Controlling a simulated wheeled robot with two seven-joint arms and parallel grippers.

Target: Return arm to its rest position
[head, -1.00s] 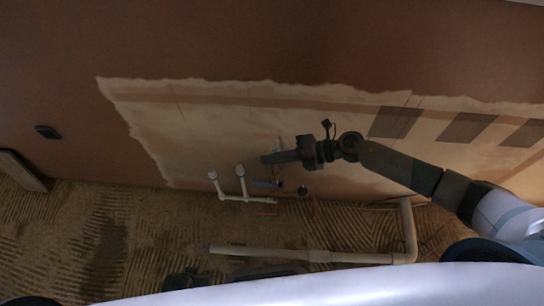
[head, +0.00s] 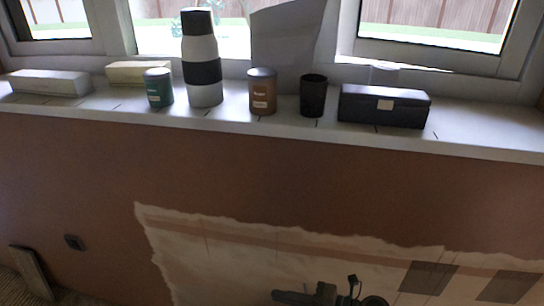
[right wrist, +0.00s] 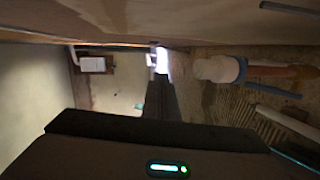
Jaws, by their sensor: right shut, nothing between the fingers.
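My right gripper (head: 282,296) is low in the head view, in front of the bare patch of wall. Its dark fingers point left, and the arm behind it is mostly cut off by the bottom edge. In the right wrist view its dark fingers (right wrist: 161,100) show closed together in the middle, with nothing between them. My left gripper is not in these views.
A window sill (head: 480,141) holds a grey-and-black bottle (head: 201,70), a green can (head: 158,88), a brown can (head: 262,92), a black cup (head: 313,96) and a black box (head: 384,106). A white-capped pipe (right wrist: 218,69) shows right of the fingers in the wrist view.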

